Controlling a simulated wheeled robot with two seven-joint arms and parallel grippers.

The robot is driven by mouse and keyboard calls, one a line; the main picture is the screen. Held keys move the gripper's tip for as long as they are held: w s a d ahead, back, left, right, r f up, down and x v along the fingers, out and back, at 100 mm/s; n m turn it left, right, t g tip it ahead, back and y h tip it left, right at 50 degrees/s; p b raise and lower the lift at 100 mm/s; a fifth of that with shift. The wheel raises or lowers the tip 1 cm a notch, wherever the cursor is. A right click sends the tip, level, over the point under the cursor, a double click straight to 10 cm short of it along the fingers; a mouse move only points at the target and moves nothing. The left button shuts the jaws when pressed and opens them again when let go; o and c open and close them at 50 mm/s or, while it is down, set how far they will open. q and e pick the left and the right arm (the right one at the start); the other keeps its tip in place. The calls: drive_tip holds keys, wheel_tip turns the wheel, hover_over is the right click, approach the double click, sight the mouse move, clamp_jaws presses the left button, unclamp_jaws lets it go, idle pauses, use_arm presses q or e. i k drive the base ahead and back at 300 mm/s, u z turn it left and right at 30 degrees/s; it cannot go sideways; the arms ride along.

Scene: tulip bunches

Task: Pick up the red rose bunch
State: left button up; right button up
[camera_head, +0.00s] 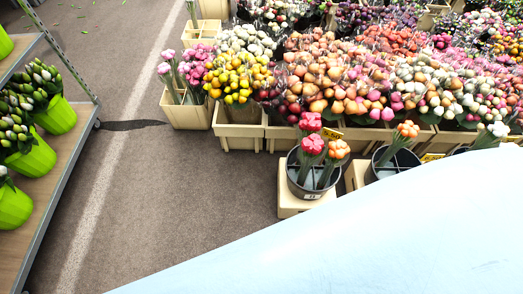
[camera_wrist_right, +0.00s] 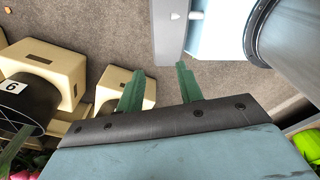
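In the head view, two red-pink flower bunches stand upright in a dark round bucket (camera_head: 291,172): one red bunch (camera_head: 310,121) at the back and another red bunch (camera_head: 313,144) in front of it. An orange bunch (camera_head: 339,149) stands beside them in the same bucket. In the right wrist view my right gripper (camera_wrist_right: 160,70) has its two green fingers spread apart, with nothing between them. A dark bucket labelled 6 (camera_wrist_right: 22,104) is left of the fingers; no red bunch can be clearly made out there. My left gripper is in neither view.
The bucket stands on a cream crate (camera_head: 289,206). Dense flower rows fill the back; another bucket (camera_head: 385,168) stands to the right. A shelf with green pots (camera_head: 30,160) is at left, with clear floor between. A large pale blue surface hides the lower right.

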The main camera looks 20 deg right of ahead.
sight(312, 149)
drive_tip(key=u, duration=0.95)
drive_tip(key=i, duration=1.35)
drive_tip(key=z, duration=3.3)
drive_tip(key=i, duration=0.55)
